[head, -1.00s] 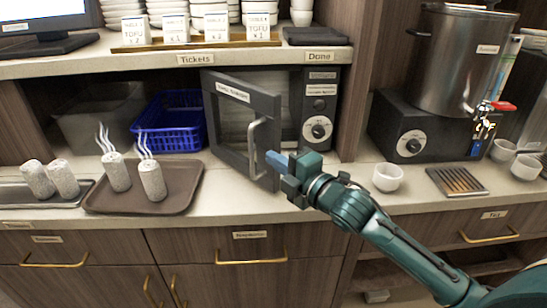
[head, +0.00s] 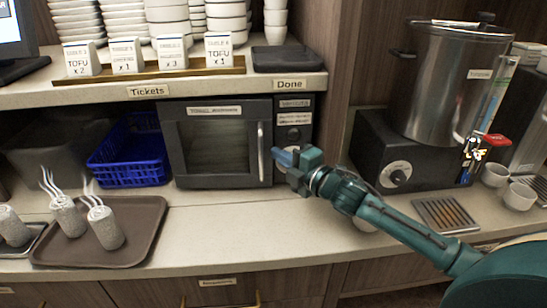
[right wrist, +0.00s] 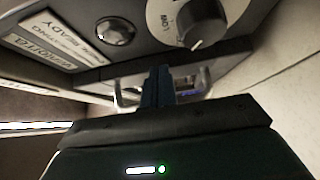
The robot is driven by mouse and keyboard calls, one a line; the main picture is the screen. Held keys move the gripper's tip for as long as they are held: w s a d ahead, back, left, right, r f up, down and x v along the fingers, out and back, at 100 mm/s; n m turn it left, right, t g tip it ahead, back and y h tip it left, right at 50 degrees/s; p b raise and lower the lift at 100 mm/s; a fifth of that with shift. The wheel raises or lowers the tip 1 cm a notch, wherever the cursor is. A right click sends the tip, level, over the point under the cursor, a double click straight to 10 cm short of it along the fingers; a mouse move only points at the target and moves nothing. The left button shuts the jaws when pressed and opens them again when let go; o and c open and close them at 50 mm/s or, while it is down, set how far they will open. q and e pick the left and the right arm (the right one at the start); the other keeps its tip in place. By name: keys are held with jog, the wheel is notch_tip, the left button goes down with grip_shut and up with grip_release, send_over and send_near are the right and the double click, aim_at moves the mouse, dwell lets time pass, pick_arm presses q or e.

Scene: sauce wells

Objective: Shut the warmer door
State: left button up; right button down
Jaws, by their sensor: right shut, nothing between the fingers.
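The warmer (head: 293,118) sits under the counter shelf, a dark box with labels and a dial on its right side. Its door (head: 185,150), with a window and a vertical metal handle (head: 262,150), lies flat against the front and looks shut; a small gap cannot be ruled out. My right gripper (head: 280,157) is shut and empty, its blue fingertips just right of the handle. In the right wrist view the fingers (right wrist: 158,87) are together below the warmer's dial (right wrist: 188,20). Whether they touch the door is unclear. My left gripper is not in view.
A blue basket (head: 128,172) stands left of the warmer. A large metal pot (head: 440,95) on a dark base stands right. The counter before the warmer is clear.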

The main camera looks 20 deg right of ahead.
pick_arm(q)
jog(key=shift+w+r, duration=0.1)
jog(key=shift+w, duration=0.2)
pick_arm(e)
jog(key=shift+w+d, duration=0.3)
jog(key=shift+w, duration=0.15)
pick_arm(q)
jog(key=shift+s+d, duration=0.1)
pick_arm(e)
jog(key=shift+s, duration=0.1)
pick_arm(q)
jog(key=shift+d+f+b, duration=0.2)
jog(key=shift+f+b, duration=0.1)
jog(key=shift+b, duration=0.5)
pick_arm(e)
jog(key=v, duration=1.3)
